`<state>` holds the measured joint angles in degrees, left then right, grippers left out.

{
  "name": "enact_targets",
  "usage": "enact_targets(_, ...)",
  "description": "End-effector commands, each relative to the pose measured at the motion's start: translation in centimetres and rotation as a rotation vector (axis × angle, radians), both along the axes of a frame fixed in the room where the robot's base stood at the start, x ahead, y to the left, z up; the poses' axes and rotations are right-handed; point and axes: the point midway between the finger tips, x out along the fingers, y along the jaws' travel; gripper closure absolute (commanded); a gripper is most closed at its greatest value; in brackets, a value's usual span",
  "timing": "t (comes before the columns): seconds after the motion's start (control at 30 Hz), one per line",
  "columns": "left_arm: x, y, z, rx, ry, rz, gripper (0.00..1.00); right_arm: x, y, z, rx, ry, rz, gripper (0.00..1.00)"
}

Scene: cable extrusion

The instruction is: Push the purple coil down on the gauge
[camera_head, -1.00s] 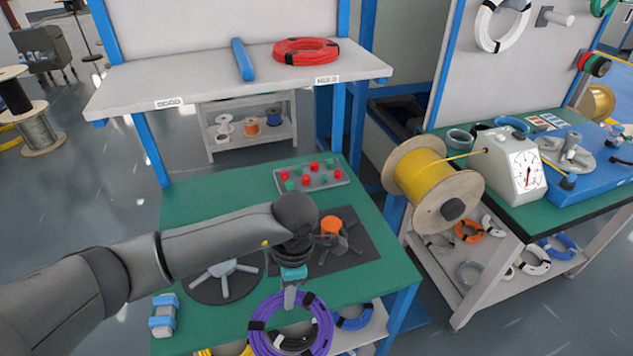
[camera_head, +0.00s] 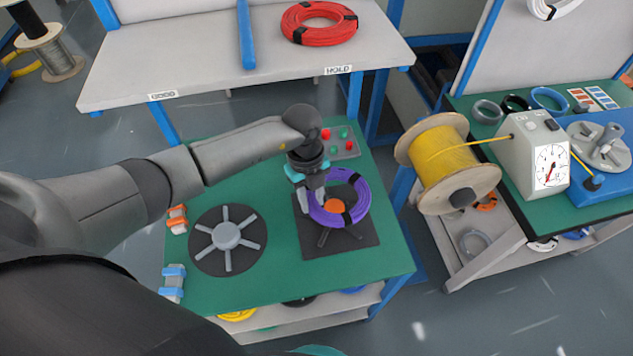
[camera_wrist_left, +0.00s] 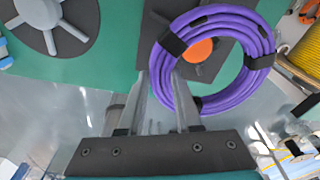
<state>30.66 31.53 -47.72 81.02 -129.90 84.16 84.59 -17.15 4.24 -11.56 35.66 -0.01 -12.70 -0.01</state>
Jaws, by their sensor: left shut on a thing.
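The purple coil (camera_head: 361,203) has black ties and is held by my left gripper (camera_head: 307,203) at its left side. In the left wrist view the two fingers (camera_wrist_left: 163,90) close on the left part of the coil (camera_wrist_left: 228,97). The gauge, an orange hub (camera_head: 334,206) with grey arms on a dark square plate (camera_head: 365,238), shows through the coil's opening. The orange hub also shows in the wrist view (camera_wrist_left: 199,51), left of the opening's middle. The coil appears tilted and above the plate; its exact height is unclear.
A grey spoked hub (camera_head: 227,236) on a dark disc is to the left on the green table (camera_head: 275,275). A button panel (camera_head: 346,150) stands behind the coil. A shelf (camera_head: 200,70) with a red coil (camera_head: 320,22) is at the back; a yellow spool (camera_head: 440,155) is right.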

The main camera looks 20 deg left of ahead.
Motion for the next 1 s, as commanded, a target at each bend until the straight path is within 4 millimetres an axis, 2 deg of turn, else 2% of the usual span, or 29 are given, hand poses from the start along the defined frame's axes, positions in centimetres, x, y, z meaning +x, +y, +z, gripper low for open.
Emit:
enact_targets(0.17,0.0,0.0,-0.4,-0.001,-0.001,0.032,1.0,-0.3,0.1,-0.4,0.001,0.004,0.0,0.5)
enact_targets(0.63,0.0,0.0,-4.4,0.0,-0.002,0.029,1.0,-0.5,-0.4,-4.3,-0.006,0.007,0.001,0.5)
enact_targets(1.0,0.1,0.0,-4.5,0.0,-0.002,0.028,1.0,-0.3,-0.5,-4.5,-0.007,0.005,-0.001,0.5)
